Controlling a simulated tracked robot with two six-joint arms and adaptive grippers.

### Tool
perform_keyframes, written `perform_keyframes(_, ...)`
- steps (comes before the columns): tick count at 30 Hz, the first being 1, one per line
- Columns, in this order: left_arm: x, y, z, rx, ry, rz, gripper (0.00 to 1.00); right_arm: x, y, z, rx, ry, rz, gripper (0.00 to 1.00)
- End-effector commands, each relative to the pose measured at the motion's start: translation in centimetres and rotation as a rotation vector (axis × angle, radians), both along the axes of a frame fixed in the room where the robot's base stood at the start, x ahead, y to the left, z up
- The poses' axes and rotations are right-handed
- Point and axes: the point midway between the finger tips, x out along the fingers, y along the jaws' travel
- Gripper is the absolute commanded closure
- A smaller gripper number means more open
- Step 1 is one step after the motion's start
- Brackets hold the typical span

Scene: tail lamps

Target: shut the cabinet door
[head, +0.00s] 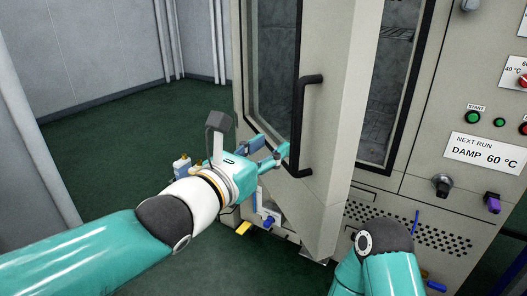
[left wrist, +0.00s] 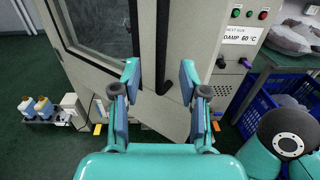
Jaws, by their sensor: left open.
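The cabinet door (head: 338,140) stands ajar, swung out toward me, with a dark gap between it and the cabinet (head: 425,150). The door is pale grey with a black-framed window and a black bar handle (head: 303,120). My left gripper (head: 280,153) is open at the lower end of the handle. In the left wrist view the handle (left wrist: 163,60) shows between the two spread fingers of the left gripper (left wrist: 159,76); I cannot tell whether they touch it. My right arm shows low at the right, but its gripper is out of view.
The cabinet's control panel carries buttons, knobs and a white "DAMP 60 °C" label (head: 484,152). Small blue-and-white items (left wrist: 42,106) stand low at the left. A blue crate (left wrist: 262,105) stands at the right. The green floor (head: 110,150) left of the door is clear.

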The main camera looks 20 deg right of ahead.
Motion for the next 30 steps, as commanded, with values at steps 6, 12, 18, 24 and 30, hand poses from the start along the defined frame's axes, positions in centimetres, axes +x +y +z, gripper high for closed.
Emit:
perform_keyframes(6, -0.8, 1.0, 0.0, 0.000, 0.000, 0.000, 0.57, 0.0, 0.0, 0.0, 0.000, 0.000, 0.000, 0.00)
perform_keyframes(12, -0.8, 1.0, -0.1, 0.000, 0.000, -0.002, 0.57, 0.0, 0.0, -0.1, 0.000, 0.000, 0.000, 0.00)
perform_keyframes(18, -0.5, 1.1, -2.0, 0.055, 0.000, -0.004, 0.57, 0.0, 0.0, -0.1, 0.000, 0.000, 0.000, 0.30)
perform_keyframes(24, 1.0, 3.4, -13.4, 0.395, -0.012, -0.042, 0.57, 0.0, 0.0, -0.1, 0.000, 0.000, 0.000, 0.63)
perform_keyframes(30, -0.4, 11.3, -31.8, 0.956, -0.046, -0.235, 0.57, 0.0, 0.0, -0.1, 0.000, 0.000, 0.000, 0.97)
